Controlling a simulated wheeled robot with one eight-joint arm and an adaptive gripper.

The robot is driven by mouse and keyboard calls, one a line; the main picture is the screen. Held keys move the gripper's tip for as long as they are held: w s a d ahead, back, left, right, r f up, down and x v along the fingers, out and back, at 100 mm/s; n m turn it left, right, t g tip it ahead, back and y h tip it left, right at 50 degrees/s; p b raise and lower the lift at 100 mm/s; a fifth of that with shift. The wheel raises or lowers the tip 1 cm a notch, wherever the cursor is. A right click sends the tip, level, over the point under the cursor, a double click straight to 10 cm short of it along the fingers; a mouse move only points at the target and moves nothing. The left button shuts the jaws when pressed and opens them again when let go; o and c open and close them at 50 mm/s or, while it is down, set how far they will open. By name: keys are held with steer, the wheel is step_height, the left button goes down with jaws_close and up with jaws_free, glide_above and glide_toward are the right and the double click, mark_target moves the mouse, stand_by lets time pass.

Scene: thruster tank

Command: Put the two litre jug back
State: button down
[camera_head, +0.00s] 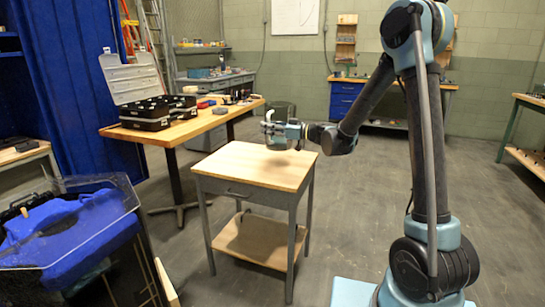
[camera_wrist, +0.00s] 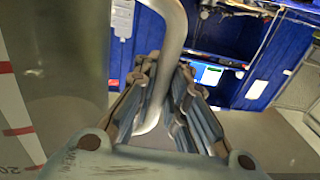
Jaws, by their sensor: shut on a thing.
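The two litre jug (camera_wrist: 70,75) fills the left of the wrist view as a large see-through grey body. Red scale marks and part of a number show at its left edge. My gripper (camera_wrist: 166,85) is shut around the jug's pale bent handle, which passes between the two fingers. In the head view my gripper (camera_head: 278,130) reaches in from the right above the small wooden-topped table (camera_head: 240,165).
A workbench (camera_head: 190,128) with an open black case (camera_head: 158,112) stands behind left. A blue tub (camera_head: 70,225) under a clear cover is at front left. The small table has a drawer and a lower shelf (camera_head: 255,240). The floor to its right is clear.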

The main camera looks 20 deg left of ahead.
step_height(320, 180, down, 8)
stand_by(0.7)
steer(key=shift+s+f, duration=0.1)
steer(key=shift+f, duration=0.05)
steer(key=c, duration=1.6)
jaws_free()
steer(key=s+d+r+m+h, duration=0.1)
steer(key=s+d+m+h, duration=0.15)
steer(key=d, duration=0.75)
steer(key=s+d+r+m+h, duration=0.1)
steer(key=s+d, duration=0.2)
steer(key=d, duration=0.6)
steer(key=s+d+f+m+h, duration=0.3)
steer(key=s+d, duration=0.5)
steer(key=d, duration=0.3)
steer(key=s+d+f+m+h, duration=0.4)
steer(key=s+d+m+h, duration=0.2)
steer(key=s+d, duration=0.3)
steer(key=s+d+f+m+t+h, duration=0.1)
steer(key=s+d+f+m+h, duration=0.2)
steer(key=s+d, duration=0.5)
steer(key=shift+s+d+f+m+h, duration=0.1)
steer(key=shift+d+m+h, duration=0.45)
steer(key=shift+d, duration=1.1)
steer(key=shift+s+d+f+m+h, duration=0.15)
steer(key=shift+d+h, duration=0.55)
steer(key=shift+d, duration=0.95)
